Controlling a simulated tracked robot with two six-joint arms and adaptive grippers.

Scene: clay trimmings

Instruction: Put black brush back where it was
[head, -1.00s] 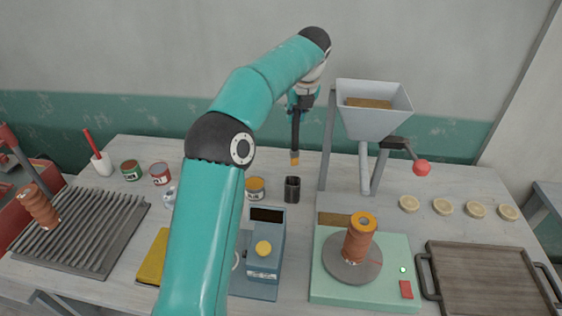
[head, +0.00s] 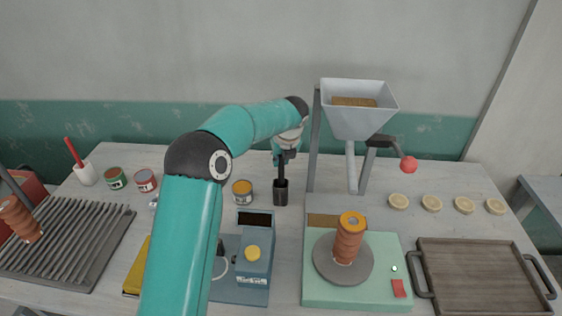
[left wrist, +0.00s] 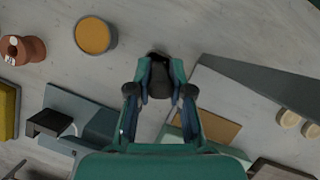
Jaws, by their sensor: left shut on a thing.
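My left gripper (head: 285,156) is shut on the black brush (head: 282,170) and holds it upright, bristle end down. The brush's lower end is inside the mouth of the black cup (head: 280,195), which stands on the table; its tip is hidden by the cup wall. In the left wrist view the black brush (left wrist: 160,82) lies between the two fingers, and it mostly covers the cup. I cannot tell whether the tip touches the cup's bottom. My right gripper is not in view.
A yellow can (head: 242,192) stands just left of the cup. The hopper stand (head: 313,150) rises close on the right. A blue device (head: 255,262) and a green wheel machine (head: 355,292) with an orange-brown spool (head: 349,240) are in front. A wooden tray (head: 480,275) lies right.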

